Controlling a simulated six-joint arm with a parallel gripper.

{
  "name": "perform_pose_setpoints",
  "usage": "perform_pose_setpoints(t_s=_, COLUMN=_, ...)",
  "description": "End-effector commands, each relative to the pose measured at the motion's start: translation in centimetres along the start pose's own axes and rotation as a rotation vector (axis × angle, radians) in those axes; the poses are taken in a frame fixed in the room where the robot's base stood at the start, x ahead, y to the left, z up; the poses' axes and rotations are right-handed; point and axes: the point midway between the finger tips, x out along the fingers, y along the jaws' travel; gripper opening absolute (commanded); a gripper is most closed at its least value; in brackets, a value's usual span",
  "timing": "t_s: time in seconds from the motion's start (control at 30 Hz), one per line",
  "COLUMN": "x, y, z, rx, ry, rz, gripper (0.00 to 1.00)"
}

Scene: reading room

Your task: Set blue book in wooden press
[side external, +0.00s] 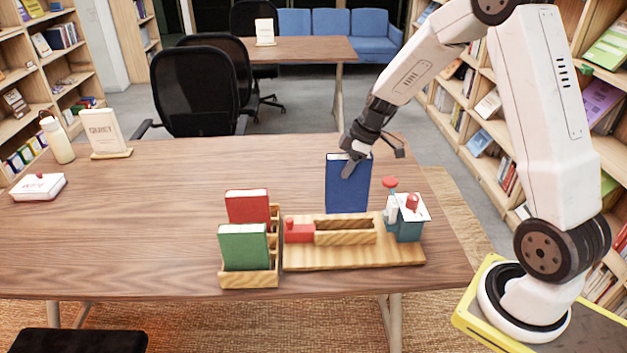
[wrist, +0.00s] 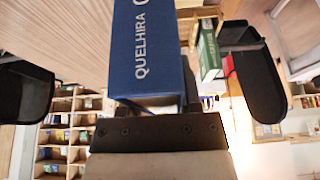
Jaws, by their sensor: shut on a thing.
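The blue book (side external: 347,190) is upright, and my gripper (side external: 352,162) is shut on its upper part. In the wrist view the book (wrist: 150,50) shows its spine lettering "QUELHIRA" between my fingers. The wooden press (side external: 345,238) has a long slot and a red block (side external: 299,233) at its left end, on a pale base board (side external: 355,259). The book's lower edge shows at the slot's back rim. I cannot tell whether it is above or behind the slot. The slot looks empty.
A wooden rack (side external: 250,281) with a red book (side external: 247,206) and a green book (side external: 243,247) stands left of the press. A teal container (side external: 408,228) with red-topped items stands at the press's right end.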

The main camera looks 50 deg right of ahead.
Motion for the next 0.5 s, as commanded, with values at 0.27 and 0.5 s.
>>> perform_pose_setpoints(t_s=0.27, x=0.5, y=0.0, z=0.2, rx=0.0, ry=0.001, rz=0.0, gripper=0.0)
perform_pose_setpoints(t_s=0.5, x=1.4, y=0.0, z=0.5, rx=0.001, ry=0.001, rz=0.0, gripper=0.0)
